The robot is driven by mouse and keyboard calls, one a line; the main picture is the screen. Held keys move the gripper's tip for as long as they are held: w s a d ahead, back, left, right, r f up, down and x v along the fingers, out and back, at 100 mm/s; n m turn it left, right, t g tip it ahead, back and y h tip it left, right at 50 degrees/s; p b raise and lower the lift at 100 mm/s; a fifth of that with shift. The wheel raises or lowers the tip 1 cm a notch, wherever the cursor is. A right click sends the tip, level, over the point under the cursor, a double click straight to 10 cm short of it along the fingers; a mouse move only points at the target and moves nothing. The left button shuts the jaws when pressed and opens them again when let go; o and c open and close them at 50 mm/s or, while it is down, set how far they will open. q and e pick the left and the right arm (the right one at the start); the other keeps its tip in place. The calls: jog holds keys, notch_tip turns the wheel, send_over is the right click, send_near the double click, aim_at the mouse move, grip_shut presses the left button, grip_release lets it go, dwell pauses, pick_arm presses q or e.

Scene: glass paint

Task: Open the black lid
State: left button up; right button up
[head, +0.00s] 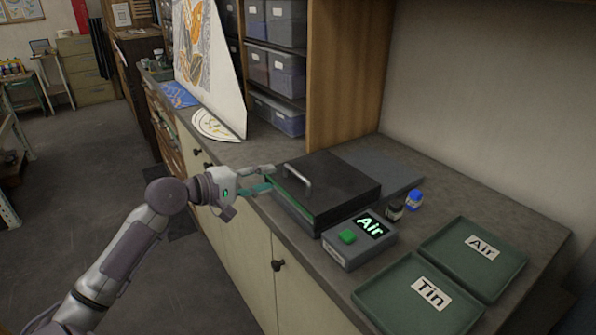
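The black lid (340,183) lies flat on top of a low box on the counter, with a metal handle (297,176) standing near its left edge. The lid looks closed. My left gripper (266,178) is at the left side of the box, just left of the handle and apart from it. Its fingers are spread, one higher and one lower near a teal-green strip (255,189) at the box's left edge. I cannot tell whether a finger touches the box or strip. My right gripper is not in view.
A grey control box (347,256) with a green button and an "Air" display stands in front of the lidded box. Two small jars, one blue-capped (414,199), stand to the right. Green trays labelled "Tin" (395,318) and "Air" (454,236) lie at the front right.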

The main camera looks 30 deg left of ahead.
aim_at(295, 174)
pick_arm(q)
jog(key=p+x, duration=0.1)
jog(key=x, duration=0.7)
jog(key=shift+r+p, duration=0.1)
jog(key=shift+p, duration=0.3)
jog(key=shift+w+d+f, duration=0.25)
jog(key=shift+w, duration=0.35)
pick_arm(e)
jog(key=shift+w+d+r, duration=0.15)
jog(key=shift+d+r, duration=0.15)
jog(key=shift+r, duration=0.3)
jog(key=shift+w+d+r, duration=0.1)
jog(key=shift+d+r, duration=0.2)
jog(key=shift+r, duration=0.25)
pick_arm(q)
grip_shut()
